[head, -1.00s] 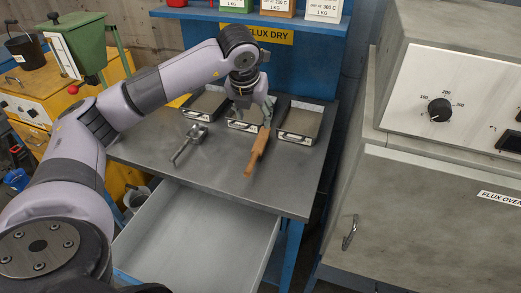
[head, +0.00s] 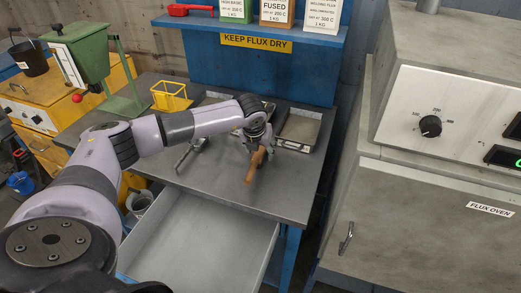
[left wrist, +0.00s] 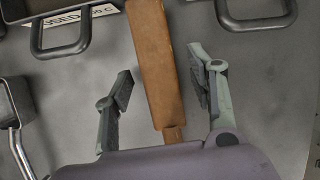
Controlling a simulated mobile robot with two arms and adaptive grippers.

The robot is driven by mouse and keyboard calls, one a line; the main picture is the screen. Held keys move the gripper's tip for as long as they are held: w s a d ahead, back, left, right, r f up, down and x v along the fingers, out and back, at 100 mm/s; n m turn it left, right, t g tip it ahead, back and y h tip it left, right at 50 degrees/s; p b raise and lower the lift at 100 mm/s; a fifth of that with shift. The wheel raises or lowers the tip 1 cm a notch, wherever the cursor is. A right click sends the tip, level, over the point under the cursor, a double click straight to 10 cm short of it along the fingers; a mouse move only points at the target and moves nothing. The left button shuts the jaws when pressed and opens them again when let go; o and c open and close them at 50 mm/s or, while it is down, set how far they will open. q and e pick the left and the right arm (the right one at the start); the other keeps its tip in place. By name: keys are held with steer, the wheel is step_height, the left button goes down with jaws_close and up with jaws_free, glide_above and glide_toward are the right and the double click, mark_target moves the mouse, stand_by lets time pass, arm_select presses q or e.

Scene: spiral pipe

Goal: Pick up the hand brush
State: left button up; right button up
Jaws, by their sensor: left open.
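The hand brush, a long brown wooden piece (head: 254,168), lies on the grey metal table (head: 215,180), in front of the trays. My left gripper (head: 257,146) is over its far part and hides some of it. In the left wrist view the brush (left wrist: 153,50) runs from the top edge down between the two open fingers (left wrist: 160,80) and narrows at its lower end. Gaps show between the brush and both fingers. Its bristles are not clearly visible. My right gripper is in neither view.
Several metal trays (head: 299,130) stand behind the brush. A grey metal tool (head: 190,153) lies to its left. An open, empty drawer (head: 200,240) sticks out below the table. The flux oven (head: 430,225) stands to the right. A shelf (head: 250,22) hangs behind.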

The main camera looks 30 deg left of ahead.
arm_select(q)
steer(key=shift+w+f, duration=0.15)
steer(key=shift+f, duration=0.35)
steer(key=shift+r, duration=0.1)
jaws_close()
